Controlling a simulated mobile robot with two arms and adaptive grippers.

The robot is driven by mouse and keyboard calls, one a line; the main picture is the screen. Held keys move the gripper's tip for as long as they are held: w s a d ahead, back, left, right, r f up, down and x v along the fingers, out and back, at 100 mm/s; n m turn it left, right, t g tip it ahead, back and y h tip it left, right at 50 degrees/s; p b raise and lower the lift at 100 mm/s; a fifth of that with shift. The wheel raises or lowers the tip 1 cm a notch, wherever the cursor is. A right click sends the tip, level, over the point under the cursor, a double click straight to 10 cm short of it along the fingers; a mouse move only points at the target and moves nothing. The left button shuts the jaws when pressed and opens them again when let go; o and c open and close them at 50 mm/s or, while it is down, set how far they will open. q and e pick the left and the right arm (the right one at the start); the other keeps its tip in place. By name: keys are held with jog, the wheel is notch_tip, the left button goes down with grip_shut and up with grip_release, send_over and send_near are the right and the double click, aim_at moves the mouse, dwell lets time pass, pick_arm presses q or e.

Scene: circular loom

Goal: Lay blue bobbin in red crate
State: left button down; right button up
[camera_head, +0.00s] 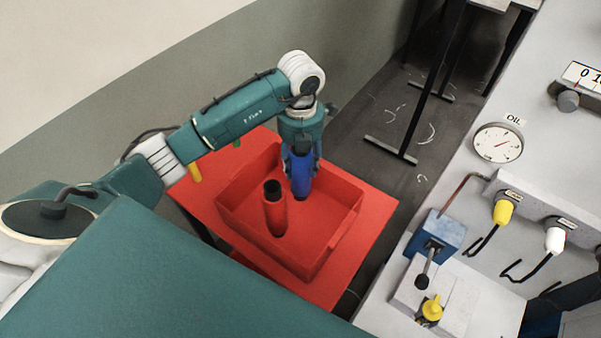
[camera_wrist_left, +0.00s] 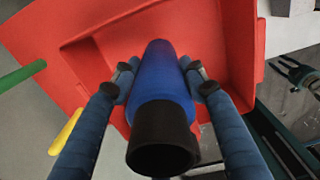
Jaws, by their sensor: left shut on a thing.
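The blue bobbin (camera_head: 302,174) is in my left gripper (camera_head: 301,158), roughly upright over the far right part of the red crate (camera_head: 335,246). In the left wrist view the fingers of my left gripper (camera_wrist_left: 163,82) are shut on the blue bobbin (camera_wrist_left: 160,85) from both sides, with its black open end toward the camera. The red crate (camera_wrist_left: 98,62) lies beyond it. Whether the bobbin's lower end touches the crate floor I cannot tell.
A red bobbin (camera_head: 274,212) stands tilted in the crate, left of the blue one. The crate sits on a red tabletop (camera_head: 375,215). A yellow bobbin (camera_wrist_left: 66,132) and a green bobbin (camera_wrist_left: 22,75) are outside the crate. The grey machine panel (camera_head: 480,200) stands right.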

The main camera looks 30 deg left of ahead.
aim_at(301, 177)
pick_arm(q)
notch_tip(301, 177, down, 5)
jog(key=shift+r+p, duration=0.1)
jog(key=shift+p, duration=0.5)
jog(key=shift+f, duration=0.3)
jog(key=shift+f, duration=0.15)
jog(key=c, duration=1)
grip_release()
